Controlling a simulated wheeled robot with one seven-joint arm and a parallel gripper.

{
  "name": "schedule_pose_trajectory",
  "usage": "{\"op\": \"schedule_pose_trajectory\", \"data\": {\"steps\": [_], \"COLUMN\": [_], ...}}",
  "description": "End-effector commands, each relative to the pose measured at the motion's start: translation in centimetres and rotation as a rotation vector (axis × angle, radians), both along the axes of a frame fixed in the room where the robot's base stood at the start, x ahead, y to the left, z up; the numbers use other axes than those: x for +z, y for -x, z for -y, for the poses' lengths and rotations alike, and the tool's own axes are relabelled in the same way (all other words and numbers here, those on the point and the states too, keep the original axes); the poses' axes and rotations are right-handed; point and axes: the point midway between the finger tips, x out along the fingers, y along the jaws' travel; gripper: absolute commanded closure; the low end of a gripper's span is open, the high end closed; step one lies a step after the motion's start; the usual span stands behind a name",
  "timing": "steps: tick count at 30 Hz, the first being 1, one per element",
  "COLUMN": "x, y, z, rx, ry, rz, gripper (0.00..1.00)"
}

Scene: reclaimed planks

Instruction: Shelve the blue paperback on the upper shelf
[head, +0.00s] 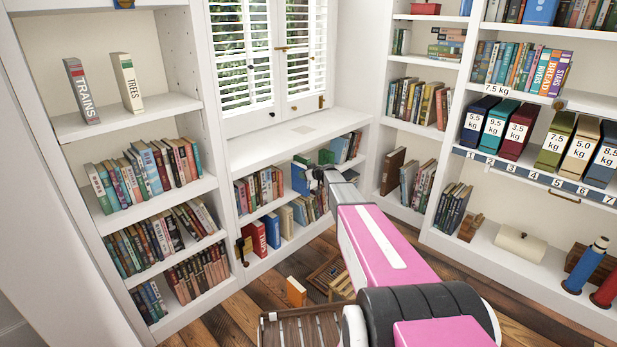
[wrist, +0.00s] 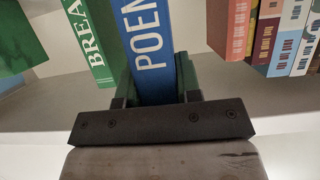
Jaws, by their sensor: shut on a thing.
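The blue paperback (wrist: 150,52), with "POEM" readable on its spine, is between the fingers of my gripper (wrist: 153,92) in the wrist view. My gripper is shut on it. In the head view the blue paperback (head: 299,179) shows just left of my gripper (head: 314,178), in front of the low bookcase's upper shelf (head: 262,210) under the window. A green book (wrist: 88,42) lettered "BREA" is close on its left in the wrist view. I cannot tell whether the paperback touches the shelf; its far end is out of view.
Several books (head: 259,189) stand left on that shelf, and others (head: 346,148) stand right. Red books (head: 259,237) stand on the shelf below. An orange book (head: 296,291) stands on the floor near a wooden crate (head: 300,328). Tall bookcases stand on both sides.

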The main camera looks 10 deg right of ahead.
Motion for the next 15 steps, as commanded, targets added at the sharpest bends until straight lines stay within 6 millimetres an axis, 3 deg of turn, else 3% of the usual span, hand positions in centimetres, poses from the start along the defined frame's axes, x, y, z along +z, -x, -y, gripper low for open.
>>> {"op": "schedule_pose_trajectory", "data": {"steps": [15], "x": [0.1], "y": [-3.8], "z": [-2.6], "rx": [0.0], "ry": [-0.001], "rz": [0.0], "gripper": [1.0]}}
